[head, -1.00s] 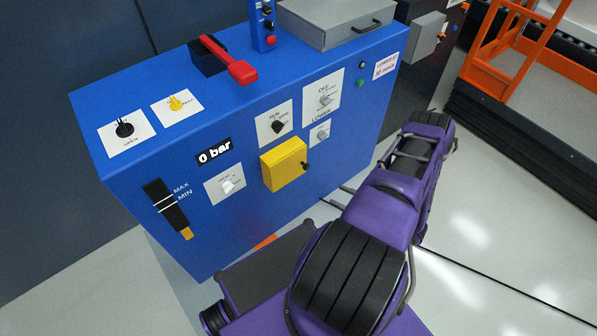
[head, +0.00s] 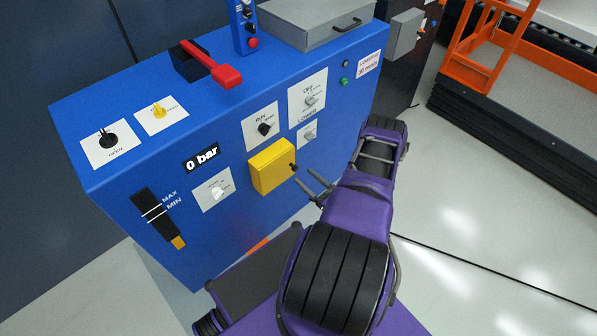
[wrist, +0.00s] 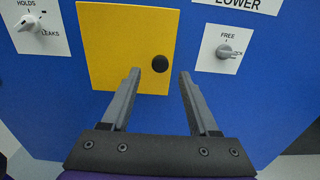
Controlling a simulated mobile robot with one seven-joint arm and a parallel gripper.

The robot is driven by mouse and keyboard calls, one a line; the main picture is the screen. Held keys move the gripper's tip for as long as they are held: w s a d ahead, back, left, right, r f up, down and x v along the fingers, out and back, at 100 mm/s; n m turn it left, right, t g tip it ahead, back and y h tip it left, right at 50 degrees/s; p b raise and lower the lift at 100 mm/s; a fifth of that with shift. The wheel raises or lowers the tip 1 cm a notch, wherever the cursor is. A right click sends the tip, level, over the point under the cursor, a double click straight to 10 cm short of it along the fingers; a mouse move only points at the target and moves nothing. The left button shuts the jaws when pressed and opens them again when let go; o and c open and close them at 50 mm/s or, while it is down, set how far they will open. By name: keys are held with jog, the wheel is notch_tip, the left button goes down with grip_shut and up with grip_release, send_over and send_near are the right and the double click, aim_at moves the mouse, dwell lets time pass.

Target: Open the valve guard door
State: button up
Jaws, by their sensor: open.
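The valve guard door is a yellow box cover (head: 268,168) on the front of the blue cabinet, and it looks closed. It also fills the upper middle of the wrist view (wrist: 112,50). Its black knob (head: 293,167) is at the door's right side; in the wrist view the knob (wrist: 160,63) shows between and beyond the fingertips. My gripper (head: 312,184) is open and empty, just to the right of the door and slightly below the knob. In the wrist view the gripper (wrist: 160,75) has its fingers apart, pointing at the door's right edge. What lies behind the door is hidden.
The blue cabinet (head: 130,185) carries several switches and a red lever (head: 226,77) on top. A FREE/LOCK knob (wrist: 225,51) is close right of my gripper, and a HOLDS/LEAKS knob (wrist: 28,22) is left of the door.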

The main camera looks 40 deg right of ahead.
aim_at(281, 175)
jog(key=shift+w+a, duration=0.2)
jog(key=shift+w, duration=2)
jog(key=shift+c, duration=0.3)
grip_shut()
